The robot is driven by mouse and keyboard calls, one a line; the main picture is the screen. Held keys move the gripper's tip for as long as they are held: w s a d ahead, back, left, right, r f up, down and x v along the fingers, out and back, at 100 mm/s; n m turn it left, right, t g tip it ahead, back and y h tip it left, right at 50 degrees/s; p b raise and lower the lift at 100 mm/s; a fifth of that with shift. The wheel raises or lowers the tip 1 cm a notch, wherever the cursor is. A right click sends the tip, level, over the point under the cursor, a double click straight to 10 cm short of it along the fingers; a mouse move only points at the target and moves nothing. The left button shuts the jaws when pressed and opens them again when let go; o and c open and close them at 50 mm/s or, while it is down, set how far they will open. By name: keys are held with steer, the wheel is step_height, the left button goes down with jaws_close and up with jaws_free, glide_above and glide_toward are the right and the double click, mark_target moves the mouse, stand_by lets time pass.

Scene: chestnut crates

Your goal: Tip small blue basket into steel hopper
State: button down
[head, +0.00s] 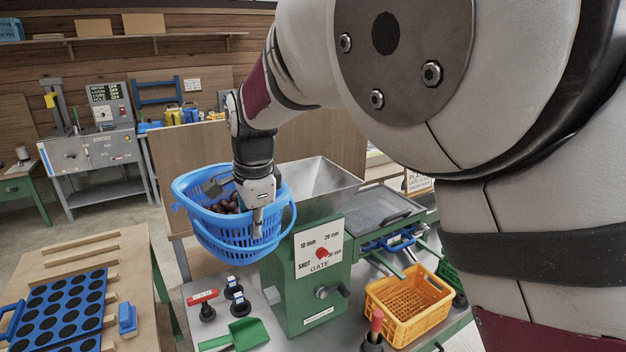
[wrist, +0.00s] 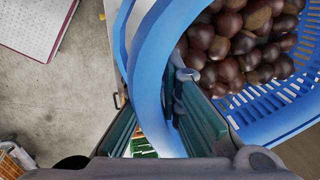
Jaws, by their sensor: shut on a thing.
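The small blue basket (head: 213,228) hangs in the air just left of the steel hopper, about level with its top. In the wrist view the basket (wrist: 275,125) is upright or nearly so and holds many brown chestnuts (wrist: 232,40). My gripper (head: 262,215) is shut on the basket's near rim or handle; I cannot tell which. In the wrist view my gripper (wrist: 172,110) has its two fingers on either side of the blue band. The steel hopper (head: 325,180) sits on a green machine body (head: 318,270) with a gate dial. The hopper's visible inside looks empty.
An orange crate (head: 408,305) stands right of the machine on the bench. A green scoop (head: 243,335) and a red-handled tool (head: 203,298) lie at its left. A blue tray (head: 62,312) is on the wooden table at left. A wooden panel (head: 190,150) stands behind the basket.

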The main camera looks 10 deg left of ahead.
steer(key=a+r+m, duration=0.1)
steer(key=a, duration=0.3)
steer(key=w+a+r+m, duration=0.1)
steer(key=a, duration=0.4)
steer(key=w+a+r+m, duration=0.1)
steer(key=a+m, duration=0.1)
steer(key=a, duration=0.3)
steer(key=shift+w+r+t+h, duration=0.1)
steer(key=shift+r+t+h, duration=0.2)
steer(key=shift+r, duration=0.05)
steer(key=shift+d, duration=0.15)
